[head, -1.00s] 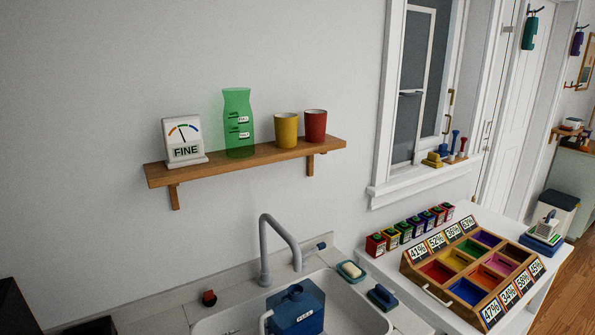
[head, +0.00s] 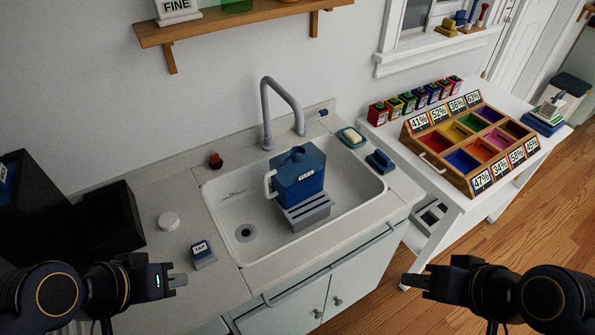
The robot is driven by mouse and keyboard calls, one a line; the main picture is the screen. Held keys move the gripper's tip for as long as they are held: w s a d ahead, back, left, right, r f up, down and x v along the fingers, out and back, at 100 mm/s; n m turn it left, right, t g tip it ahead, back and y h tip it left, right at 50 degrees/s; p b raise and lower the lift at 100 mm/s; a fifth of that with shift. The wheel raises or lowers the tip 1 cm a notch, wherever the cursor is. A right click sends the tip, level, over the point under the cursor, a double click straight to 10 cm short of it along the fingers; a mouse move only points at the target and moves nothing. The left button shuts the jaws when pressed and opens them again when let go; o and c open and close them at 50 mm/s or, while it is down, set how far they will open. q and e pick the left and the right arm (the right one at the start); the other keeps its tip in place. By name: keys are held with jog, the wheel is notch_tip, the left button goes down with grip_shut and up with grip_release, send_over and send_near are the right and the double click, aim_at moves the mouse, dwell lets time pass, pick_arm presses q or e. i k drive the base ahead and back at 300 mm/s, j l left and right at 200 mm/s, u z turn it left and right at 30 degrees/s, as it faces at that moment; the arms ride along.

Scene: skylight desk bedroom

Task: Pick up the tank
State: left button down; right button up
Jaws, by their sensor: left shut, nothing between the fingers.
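The tank (head: 300,180) is a blue box-shaped container with a cap on top, a white label and a pale handle on its left side. It stands on a grey slotted rack (head: 308,213) in the white sink. My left gripper (head: 178,281) is shut and empty over the counter's front, left of and nearer than the tank. My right gripper (head: 413,281) is in front of the sink cabinet, to the right of and nearer than the tank. Its finger gap does not show. Neither gripper touches the tank.
A grey faucet (head: 267,112) arches behind the tank. A soap dish (head: 350,138) sits right of the sink. A wooden sorting tray (head: 462,185) stands on the white table.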

aim_at(296, 175)
jog(key=l+u, duration=0.4)
jog(key=l, duration=0.35)
jog(key=k+l+u, duration=0.1)
jog(key=l+u, duration=0.25)
jog(key=l, duration=0.35)
jog(key=i+j+u, duration=0.15)
jog(key=u, duration=0.25)
jog(key=i+u, duration=0.4)
jog(key=k+j, duration=0.05)
jog(key=k, duration=0.05)
